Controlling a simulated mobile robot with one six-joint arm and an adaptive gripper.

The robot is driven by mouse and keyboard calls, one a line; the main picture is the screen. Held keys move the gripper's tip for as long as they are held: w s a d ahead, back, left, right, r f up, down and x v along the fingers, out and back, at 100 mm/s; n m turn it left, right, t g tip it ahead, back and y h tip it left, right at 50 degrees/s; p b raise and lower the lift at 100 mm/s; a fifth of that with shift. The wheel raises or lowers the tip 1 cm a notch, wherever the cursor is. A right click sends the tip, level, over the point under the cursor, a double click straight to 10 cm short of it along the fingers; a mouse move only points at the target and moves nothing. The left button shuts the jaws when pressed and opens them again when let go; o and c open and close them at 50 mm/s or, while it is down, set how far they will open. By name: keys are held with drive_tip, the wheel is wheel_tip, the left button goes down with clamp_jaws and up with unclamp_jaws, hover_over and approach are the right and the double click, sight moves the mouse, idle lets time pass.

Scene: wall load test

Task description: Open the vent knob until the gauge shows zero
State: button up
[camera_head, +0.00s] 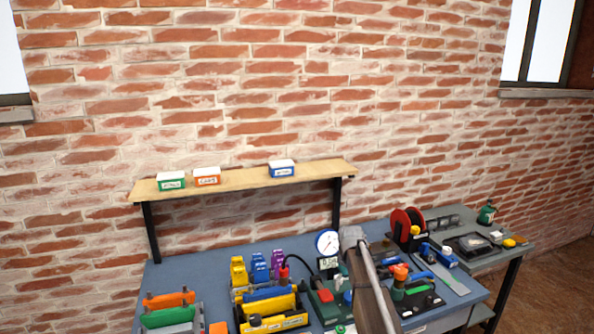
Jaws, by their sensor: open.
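A round gauge (327,242) with a white dial and blue rim stands upright on the blue bench top, near its middle. Its needle is too small to read. A green block with a red part (324,295) lies in front of the gauge, and a small green round part (341,329) shows at the bottom edge. I cannot tell which part is the vent knob. I cannot make out my gripper. A long grey and brown shape, perhaps my arm, crosses in front of the bench right of the gauge.
Yellow, blue and purple holders (258,267) and a yellow tray (273,314) stand left of the gauge. A red reel (407,224) and several tools crowd the right. The bench's back left is clear.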

drive_tip(key=s+f+m+b, duration=0.2)
drive_tip(key=s+f+b, duration=0.1)
drive_tip(key=s, duration=1.2)
drive_tip(key=s+f+m+b, duration=0.3)
drive_tip(key=s, duration=1.2)
drive_tip(key=shift+d+f+b, duration=0.15)
drive_tip(key=shift+f+b, duration=0.2)
drive_tip(key=shift+f, duration=0.05)
idle(1.4)
